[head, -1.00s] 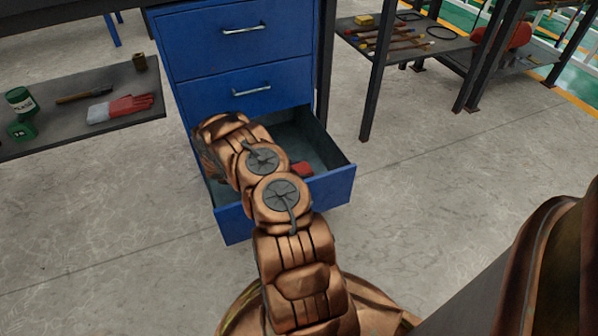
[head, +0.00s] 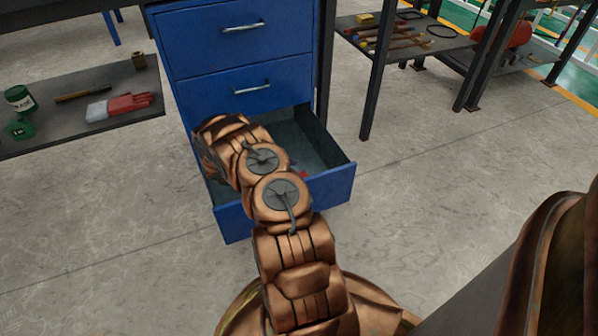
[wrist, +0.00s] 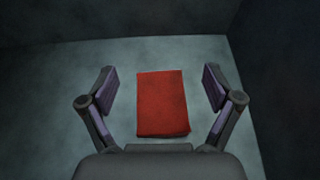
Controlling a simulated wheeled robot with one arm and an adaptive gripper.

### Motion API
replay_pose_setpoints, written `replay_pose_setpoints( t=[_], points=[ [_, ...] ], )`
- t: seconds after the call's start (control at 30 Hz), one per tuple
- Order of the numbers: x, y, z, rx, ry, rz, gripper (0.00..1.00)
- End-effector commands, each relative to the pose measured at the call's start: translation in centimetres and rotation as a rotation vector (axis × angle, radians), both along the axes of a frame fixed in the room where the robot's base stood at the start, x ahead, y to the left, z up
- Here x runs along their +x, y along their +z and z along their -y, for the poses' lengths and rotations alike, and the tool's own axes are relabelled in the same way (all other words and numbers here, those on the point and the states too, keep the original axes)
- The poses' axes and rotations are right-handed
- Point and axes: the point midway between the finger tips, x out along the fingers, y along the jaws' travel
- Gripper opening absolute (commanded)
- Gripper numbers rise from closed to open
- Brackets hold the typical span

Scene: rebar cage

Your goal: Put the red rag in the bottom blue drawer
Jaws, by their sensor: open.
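The red rag (wrist: 162,103) is a folded rectangle in the wrist view. It appears to lie on the grey floor of the open bottom blue drawer (head: 285,203). My gripper (wrist: 160,80) is open, with one finger on each side of the rag and a gap on both sides. In the head view my arm hides the gripper and nearly all of the rag; only a small reddish spot shows beside the arm inside the drawer.
Two closed blue drawers with metal handles are above, the lower one (head: 250,90) directly over the open drawer. A low shelf (head: 75,125) at left holds red gloves (head: 120,105), a hammer and green containers. Open floor (head: 430,220) lies to the right.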

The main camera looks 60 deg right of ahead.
Motion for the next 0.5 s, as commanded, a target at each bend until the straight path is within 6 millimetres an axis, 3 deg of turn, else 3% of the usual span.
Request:
replay_pose_setpoints(
  t=[0.17,0.33,0.5],
  points=[
    [0.0,0.1,0.0,0.0,0.0,0.0,0.9],
    [0.0,1.5,0.0,0.0,0.0,0.0,0.9],
    [1.5,2.5,-2.1,0.001,0.003,0.002,0.9]
  ],
)
